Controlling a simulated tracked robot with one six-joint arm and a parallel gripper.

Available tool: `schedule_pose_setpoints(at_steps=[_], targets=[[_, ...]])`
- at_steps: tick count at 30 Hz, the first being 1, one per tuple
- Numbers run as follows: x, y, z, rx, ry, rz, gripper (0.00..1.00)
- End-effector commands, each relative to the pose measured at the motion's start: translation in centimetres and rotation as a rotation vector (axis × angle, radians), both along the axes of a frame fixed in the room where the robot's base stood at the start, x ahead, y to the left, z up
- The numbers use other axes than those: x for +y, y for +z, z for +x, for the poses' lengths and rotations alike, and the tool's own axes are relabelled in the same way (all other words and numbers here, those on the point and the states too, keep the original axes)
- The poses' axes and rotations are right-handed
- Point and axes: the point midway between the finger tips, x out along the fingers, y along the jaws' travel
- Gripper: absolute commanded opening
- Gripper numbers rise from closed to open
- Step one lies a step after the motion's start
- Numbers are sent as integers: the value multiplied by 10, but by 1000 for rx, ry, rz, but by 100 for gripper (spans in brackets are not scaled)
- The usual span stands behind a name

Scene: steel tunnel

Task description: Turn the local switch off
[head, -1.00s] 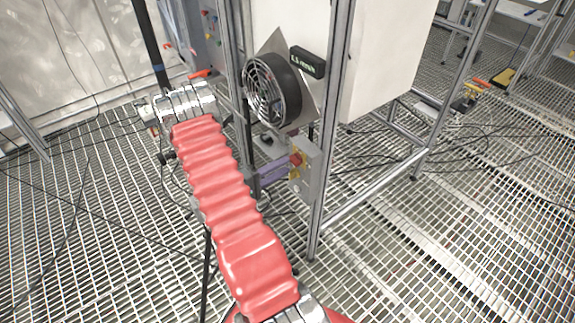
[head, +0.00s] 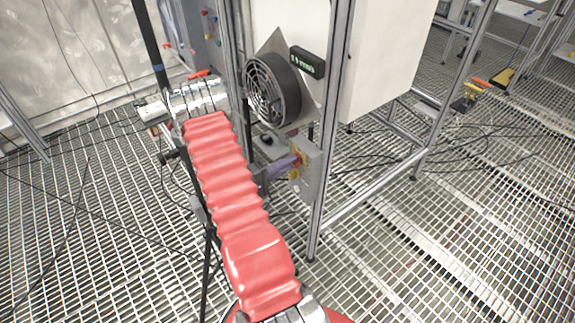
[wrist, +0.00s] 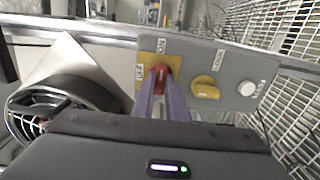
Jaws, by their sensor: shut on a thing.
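The switch box (head: 308,175) is a grey panel fixed on the metal frame. In the wrist view, its red rotary switch (wrist: 160,70) sits on a yellow plate (wrist: 147,62) with OFF marked at its left and ON above. My gripper (wrist: 160,84) has its two purple fingers closed on the red switch, one on each side. The fingers partly hide the switch. In the head view my gripper (head: 293,161) reaches the box from the left. A yellow knob (wrist: 205,87) and a white button (wrist: 248,89) are to the right on the same panel.
A round fan (head: 270,90) with a wire guard is mounted close above my gripper. A metal post (head: 326,150) stands just right of the box. A white cabinet (head: 385,60) is behind it. Cables lie on the grated floor (head: 450,240).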

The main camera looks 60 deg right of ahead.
Motion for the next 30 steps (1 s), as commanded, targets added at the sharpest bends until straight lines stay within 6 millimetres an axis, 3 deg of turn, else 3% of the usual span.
schedule_pose_setpoints(at_steps=[17,30], targets=[[0,-3,0,35,2,24,0],[0,-3,0,276,2,148,0]])
